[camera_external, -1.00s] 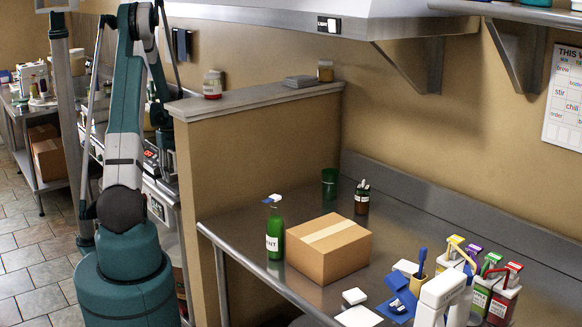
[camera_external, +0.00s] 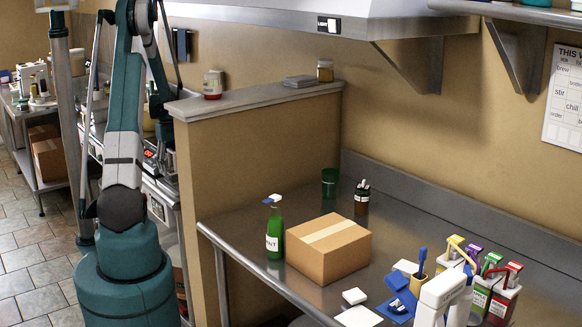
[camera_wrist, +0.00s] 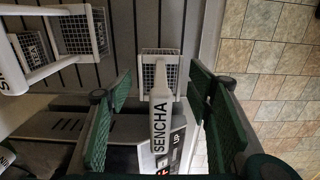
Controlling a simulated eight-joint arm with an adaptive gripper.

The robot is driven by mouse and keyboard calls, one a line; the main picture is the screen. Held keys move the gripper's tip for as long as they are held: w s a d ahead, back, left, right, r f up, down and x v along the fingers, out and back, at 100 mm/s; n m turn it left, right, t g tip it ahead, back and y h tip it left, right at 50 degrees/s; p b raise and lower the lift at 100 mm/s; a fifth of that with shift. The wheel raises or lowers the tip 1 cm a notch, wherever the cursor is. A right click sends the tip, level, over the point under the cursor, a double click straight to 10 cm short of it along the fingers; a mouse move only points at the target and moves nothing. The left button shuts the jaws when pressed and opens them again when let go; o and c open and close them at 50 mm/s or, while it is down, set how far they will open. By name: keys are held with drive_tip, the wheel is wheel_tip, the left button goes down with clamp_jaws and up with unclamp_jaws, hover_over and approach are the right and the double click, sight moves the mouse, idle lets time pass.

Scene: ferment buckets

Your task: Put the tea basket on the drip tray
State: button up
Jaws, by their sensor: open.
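In the wrist view a white wire-mesh tea basket (camera_wrist: 160,72) has a long pale handle marked SENCHA. My gripper (camera_wrist: 161,90) is open, with a green ridged finger pad on each side of this handle and visible gaps between pads and handle. The basket's mesh end lies beyond the fingertips, at the edge of a dark slatted surface (camera_wrist: 120,18). I cannot tell whether that surface is the drip tray.
Another mesh basket (camera_wrist: 97,32) with a pale handle lies at the upper left of the wrist view. A red-lit display panel (camera_wrist: 177,138) is below the SENCHA handle. Tiled floor (camera_wrist: 270,70) lies right. A partition (camera_external: 250,160) separates my arm from the steel table with a cardboard box (camera_external: 328,248).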

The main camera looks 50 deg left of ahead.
sight(171, 150)
wheel_tip(171, 150, up, 9)
drive_tip(key=shift+f, duration=0.1)
idle(0.4)
idle(0.3)
